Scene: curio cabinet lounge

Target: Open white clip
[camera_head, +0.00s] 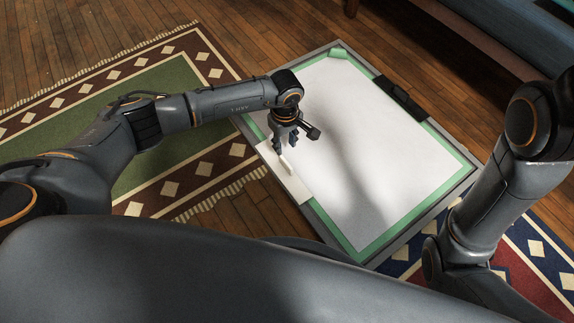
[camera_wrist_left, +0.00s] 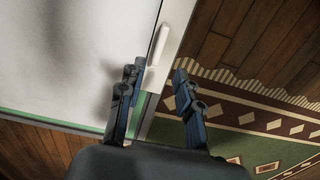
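The white clip (camera_head: 294,187) sits on the left edge of a framed board (camera_head: 392,258). It has a flat white plate and a raised narrow lever. In the left wrist view the clip (camera_wrist_left: 172,42) is just beyond my fingertips, its lever roughly between their lines. My left gripper (camera_head: 285,145) points down above the clip in the head view. Its two fingers (camera_wrist_left: 157,76) are apart with nothing between them that I can make out. Whether a finger touches the lever is unclear. My right arm shows at the right, but its gripper is out of view.
The board holds a white sheet (camera_head: 350,130) over a green backing. A black clip (camera_head: 400,97) is on its far right edge and a small green clip (camera_head: 338,53) on its far corner. Rugs (camera_head: 170,120) and wood floor surround it. Blue furniture (camera_head: 500,35) stands at the upper right.

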